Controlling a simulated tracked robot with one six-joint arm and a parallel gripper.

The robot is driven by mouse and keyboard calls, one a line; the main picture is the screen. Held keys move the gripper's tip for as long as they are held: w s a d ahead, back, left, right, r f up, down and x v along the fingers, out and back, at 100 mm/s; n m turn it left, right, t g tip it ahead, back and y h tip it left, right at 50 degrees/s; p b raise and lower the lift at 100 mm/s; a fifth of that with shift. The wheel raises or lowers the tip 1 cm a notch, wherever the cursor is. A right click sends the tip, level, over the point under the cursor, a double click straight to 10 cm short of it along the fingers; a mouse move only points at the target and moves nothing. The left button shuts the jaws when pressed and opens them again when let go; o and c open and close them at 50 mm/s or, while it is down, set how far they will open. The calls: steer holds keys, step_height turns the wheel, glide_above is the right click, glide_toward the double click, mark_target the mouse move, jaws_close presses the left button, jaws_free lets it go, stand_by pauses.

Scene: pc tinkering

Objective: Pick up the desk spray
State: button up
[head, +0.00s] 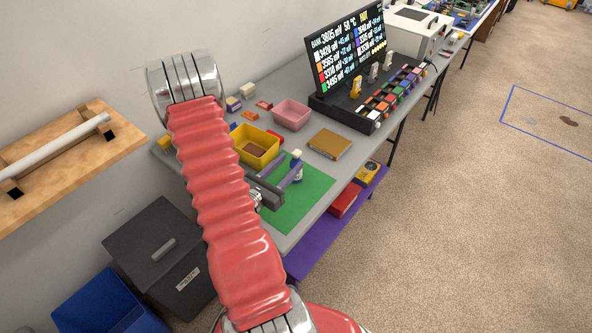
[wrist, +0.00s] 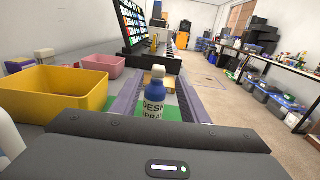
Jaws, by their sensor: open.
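The desk spray is a small blue bottle (wrist: 153,100) with a white label and a pale cap. In the wrist view it stands upright just beyond my gripper (wrist: 158,107), between the two purple-grey fingers. In the head view the bottle (head: 297,173) stands on the green mat (head: 312,190), partly hidden by a finger. My gripper (head: 281,178) is open, low over the mat, with the fingers on either side of the bottle. I cannot tell whether either finger touches it. The bottle's lower part is hidden in the wrist view.
A yellow bin (head: 262,139) stands left of the bottle, close to my gripper. A pink bin (head: 291,113), a tan-topped box (head: 330,143) and a black console with a screen (head: 345,50) sit farther back. The grey table's right edge is near; the mat's right part is clear.

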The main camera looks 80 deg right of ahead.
mark_target(294, 158)
steer(key=shift+f+x, duration=0.2)
steer(key=shift+x, duration=2.4)
steer(key=shift+w, duration=0.2)
steer(key=shift+c, duration=0.5)
jaws_close()
